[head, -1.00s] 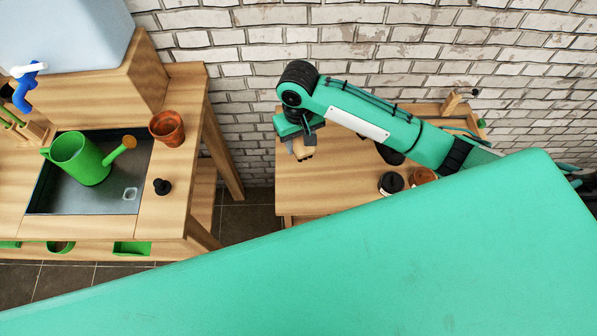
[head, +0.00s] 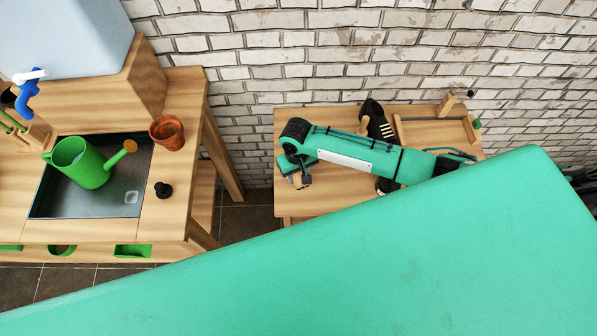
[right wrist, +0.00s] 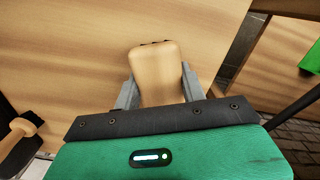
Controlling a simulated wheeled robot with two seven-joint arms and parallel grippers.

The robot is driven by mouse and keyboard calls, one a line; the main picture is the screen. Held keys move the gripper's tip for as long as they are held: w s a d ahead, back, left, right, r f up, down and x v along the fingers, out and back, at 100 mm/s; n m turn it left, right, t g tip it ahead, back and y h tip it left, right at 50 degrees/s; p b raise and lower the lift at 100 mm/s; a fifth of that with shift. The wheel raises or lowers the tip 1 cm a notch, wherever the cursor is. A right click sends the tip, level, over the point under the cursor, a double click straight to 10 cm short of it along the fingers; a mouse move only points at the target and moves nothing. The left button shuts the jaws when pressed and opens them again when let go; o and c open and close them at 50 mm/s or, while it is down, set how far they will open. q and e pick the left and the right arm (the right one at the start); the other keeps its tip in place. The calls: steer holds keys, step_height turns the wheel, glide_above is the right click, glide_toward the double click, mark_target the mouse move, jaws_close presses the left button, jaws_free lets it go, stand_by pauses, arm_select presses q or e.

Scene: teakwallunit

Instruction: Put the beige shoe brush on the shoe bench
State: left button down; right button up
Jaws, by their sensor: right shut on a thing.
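The beige shoe brush (right wrist: 157,70) is between the fingers of my right gripper (right wrist: 157,88) in the right wrist view. The gripper is shut on it, with the wooden shoe bench top (right wrist: 60,50) close behind it. In the head view my right gripper (head: 299,180) is over the left part of the shoe bench (head: 330,203), pointing down. The brush is mostly hidden there by the gripper and arm. I cannot tell whether the brush touches the bench top. My left gripper is not in view.
A black brush with a wooden handle (head: 376,118) and a wooden tray (head: 432,130) are on the bench's back right. Left of a floor gap stands a wooden sink table (head: 165,215) with a green watering can (head: 85,165) and a terracotta pot (head: 167,132). A brick wall is behind.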

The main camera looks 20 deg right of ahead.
steer(key=o, duration=1.1)
steer(key=shift+f, duration=0.1)
step_height(320, 180, up, 12)
steer(key=b, duration=0.1)
steer(key=shift+w, duration=0.35)
